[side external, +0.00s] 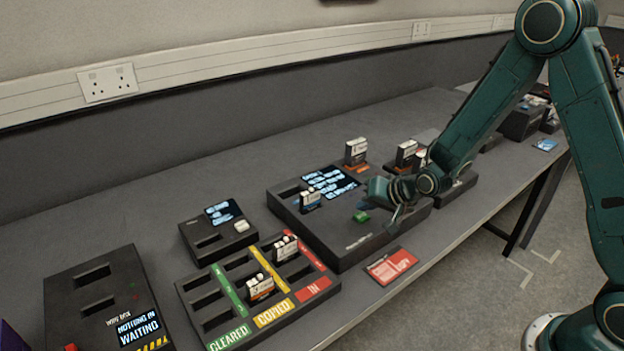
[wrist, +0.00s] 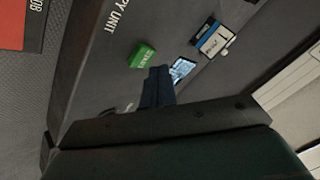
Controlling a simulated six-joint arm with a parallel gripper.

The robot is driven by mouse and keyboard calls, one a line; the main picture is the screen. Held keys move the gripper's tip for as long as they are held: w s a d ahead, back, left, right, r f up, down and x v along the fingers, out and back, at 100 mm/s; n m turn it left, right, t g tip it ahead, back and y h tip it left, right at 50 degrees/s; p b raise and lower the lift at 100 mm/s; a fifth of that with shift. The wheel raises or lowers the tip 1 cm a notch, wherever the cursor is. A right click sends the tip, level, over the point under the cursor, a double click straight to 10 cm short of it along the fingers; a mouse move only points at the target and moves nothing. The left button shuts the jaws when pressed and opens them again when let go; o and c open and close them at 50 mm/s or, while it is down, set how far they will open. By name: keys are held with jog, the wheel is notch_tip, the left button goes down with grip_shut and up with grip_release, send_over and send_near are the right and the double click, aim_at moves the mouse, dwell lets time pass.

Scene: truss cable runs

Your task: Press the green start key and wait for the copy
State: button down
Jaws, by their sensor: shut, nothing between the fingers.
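The green start key (side external: 361,216) sits on top of the dark copy unit (side external: 345,243). In the wrist view the green key (wrist: 143,55) carries white lettering, too blurred to read. My gripper (side external: 366,205) is shut and empty, with its dark fingers low over the copy unit, close beside the key. In the wrist view the fingertips (wrist: 158,70) are next to the key's edge; I cannot tell whether they touch it. A cartridge with a white and blue label (side external: 310,201) stands in the unit, near its lit screen (side external: 331,181), whose text is unreadable.
A rack (side external: 225,338) with lanes marked CLEARED, COPIED and IN holds cartridges (side external: 260,288) (side external: 285,247). A small reader (side external: 216,240) and a box reading "NOTHING IN WAITING" (side external: 95,290) stand left. Upright cartridges (side external: 355,152) (side external: 406,153) stand behind. A red card (side external: 391,265) lies in front.

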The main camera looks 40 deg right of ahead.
aim_at(365, 218)
jog(key=shift+f, duration=0.95)
dwell(1.5)
jog(key=shift+r, duration=0.9)
jog(key=shift+r, duration=0.15)
jog(key=shift+r, duration=2.35)
jog(key=shift+r, duration=0.1)
